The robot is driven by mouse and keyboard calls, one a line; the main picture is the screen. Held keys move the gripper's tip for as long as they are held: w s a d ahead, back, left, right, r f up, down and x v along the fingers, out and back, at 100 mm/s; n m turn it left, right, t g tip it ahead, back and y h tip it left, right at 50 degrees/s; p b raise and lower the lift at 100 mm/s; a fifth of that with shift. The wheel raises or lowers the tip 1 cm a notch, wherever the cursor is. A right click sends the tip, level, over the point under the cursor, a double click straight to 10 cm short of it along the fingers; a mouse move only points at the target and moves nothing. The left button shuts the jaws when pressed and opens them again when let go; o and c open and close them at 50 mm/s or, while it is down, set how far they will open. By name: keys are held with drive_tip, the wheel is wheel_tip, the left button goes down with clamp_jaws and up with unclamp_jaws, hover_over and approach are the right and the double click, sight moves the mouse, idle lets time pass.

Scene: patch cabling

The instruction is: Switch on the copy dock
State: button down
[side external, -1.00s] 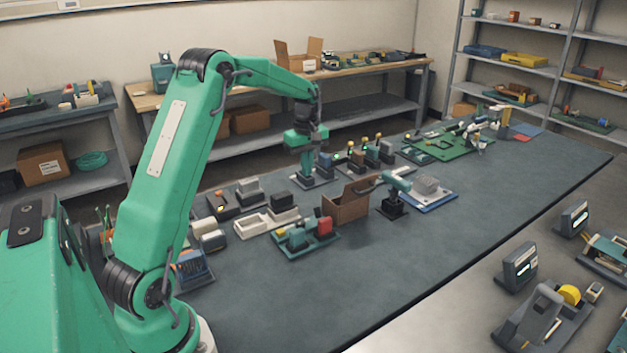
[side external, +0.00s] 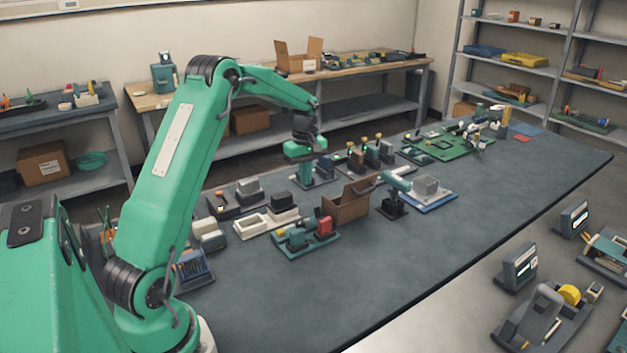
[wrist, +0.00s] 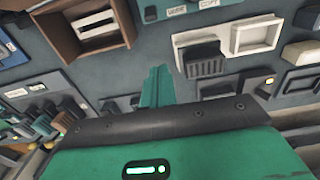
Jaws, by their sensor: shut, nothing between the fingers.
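The labelled unit (side external: 305,238) near the front middle of the bench has teal parts and a red block. In the wrist view its edge (wrist: 185,10) shows at the top, with small plates that seem to read WIPE and COPY; the rest is cut off. I take this to be the copy dock, but its switch cannot be made out. My gripper (side external: 306,172) is shut and empty, pointing down above the bench, behind and apart from that unit. In the wrist view its teal fingers (wrist: 157,72) are together, beside a black block.
The open brown box (side external: 346,207) stands right of the unit. A black block (wrist: 204,60) and a white tray (wrist: 257,37) lie close to my fingers. Several small upright devices (side external: 372,152) stand to the right of my gripper. The bench front (side external: 400,275) is clear.

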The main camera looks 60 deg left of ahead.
sight(317, 207)
wheel_tip(317, 207, down, 7)
drive_tip(key=shift+f, duration=0.2)
drive_tip(key=shift+d, duration=0.3)
drive_tip(key=shift+d+r, duration=0.3)
drive_tip(key=shift+d, duration=0.5)
drive_tip(key=shift+d+r, duration=0.25)
drive_tip(key=shift+d, duration=0.55)
drive_tip(key=shift+d+r, duration=0.25)
drive_tip(key=shift+d, duration=0.15)
drive_tip(key=shift+d+r, duration=0.15)
drive_tip(key=shift+d, duration=0.5)
drive_tip(key=shift+a, duration=0.2)
drive_tip(key=shift+a+f, duration=0.4)
drive_tip(key=shift+a, duration=0.15)
